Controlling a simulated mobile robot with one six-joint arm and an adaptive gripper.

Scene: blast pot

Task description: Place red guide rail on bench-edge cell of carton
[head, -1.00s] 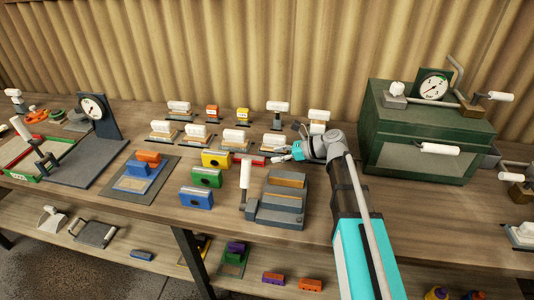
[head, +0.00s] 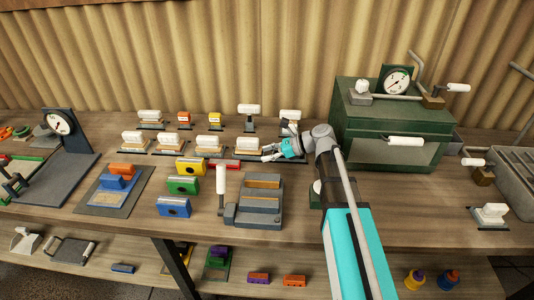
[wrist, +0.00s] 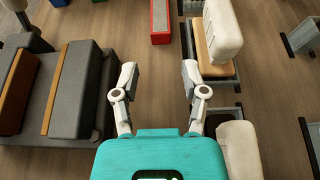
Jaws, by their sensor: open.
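The red guide rail (head: 224,164) lies flat on the bench in the head view, behind the grey stepped block and left of my gripper (head: 275,151). In the wrist view a red bar (wrist: 160,20) shows at the top centre, ahead of the fingers and apart from them. My gripper (wrist: 158,75) is open, with bare bench between its fingertips. I cannot surely make out the carton. A grey ribbed tray (head: 516,178) is partly cut off at the right edge of the head view.
The grey stepped block (head: 258,214) with wooden strips stands in front of the rail. White-handled stamps (head: 247,144) stand close by my gripper. Yellow (head: 191,166), green and blue blocks sit to the left. A green gauge cabinet (head: 390,125) stands to the right.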

